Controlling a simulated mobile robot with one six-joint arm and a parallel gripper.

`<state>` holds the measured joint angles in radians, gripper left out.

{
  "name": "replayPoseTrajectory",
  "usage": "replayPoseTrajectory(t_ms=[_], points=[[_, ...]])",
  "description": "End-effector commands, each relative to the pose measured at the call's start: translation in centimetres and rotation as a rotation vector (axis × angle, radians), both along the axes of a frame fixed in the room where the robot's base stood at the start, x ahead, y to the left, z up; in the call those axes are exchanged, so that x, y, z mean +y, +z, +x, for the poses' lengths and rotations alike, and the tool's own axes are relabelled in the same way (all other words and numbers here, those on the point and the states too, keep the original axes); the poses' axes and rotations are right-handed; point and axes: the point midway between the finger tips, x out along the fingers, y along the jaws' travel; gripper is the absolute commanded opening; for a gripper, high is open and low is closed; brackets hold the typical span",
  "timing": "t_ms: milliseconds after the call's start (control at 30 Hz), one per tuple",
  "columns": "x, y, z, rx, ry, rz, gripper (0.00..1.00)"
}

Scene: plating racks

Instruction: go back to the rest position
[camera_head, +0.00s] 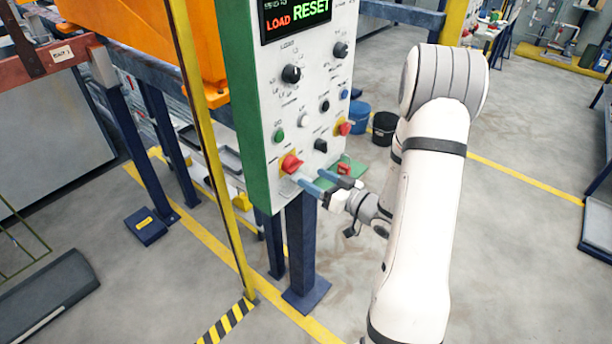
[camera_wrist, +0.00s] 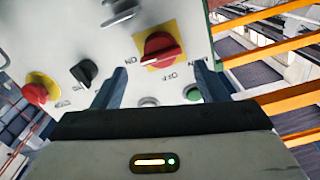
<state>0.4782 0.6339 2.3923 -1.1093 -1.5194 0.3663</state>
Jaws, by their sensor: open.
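My gripper (camera_head: 327,184) is in front of the lower part of a white and green control panel (camera_head: 262,112). Its two blue fingers are apart, with nothing between them. In the wrist view my gripper (camera_wrist: 156,88) points at the panel face, and a red rotary switch on a yellow plate (camera_wrist: 160,50) sits just beyond the fingertips. The same red switch (camera_head: 291,164) shows in the head view close to the fingertips. I cannot tell whether a finger touches the panel. My white arm reaches in from the lower right.
The panel display (camera_head: 296,15) reads "LOAD RESET". Several knobs and a second red switch (camera_head: 345,128) are on the panel. A yellow post (camera_head: 205,130) stands left of it. Blue (camera_head: 358,113) and black (camera_head: 384,128) buckets stand behind. The floor at right (camera_head: 520,220) is clear.

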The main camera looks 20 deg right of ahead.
Motion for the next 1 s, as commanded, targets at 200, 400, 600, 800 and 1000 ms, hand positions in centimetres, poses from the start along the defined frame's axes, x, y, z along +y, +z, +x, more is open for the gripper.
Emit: replayPoseTrajectory(t_ms=[200, 400, 600, 800, 1000], points=[[-0.8, 0.0, -1.1, 0.001, -0.001, 0.001, 0.67], [-0.8, 0.0, -1.1, 0.001, 0.0, 0.001, 0.67], [-0.8, 0.0, -1.1, 0.001, 0.0, 0.001, 0.67], [-0.7, 0.3, -0.1, 0.033, -0.04, -0.101, 0.67], [-2.0, 1.6, 1.8, 0.159, -0.195, -0.371, 0.67]])
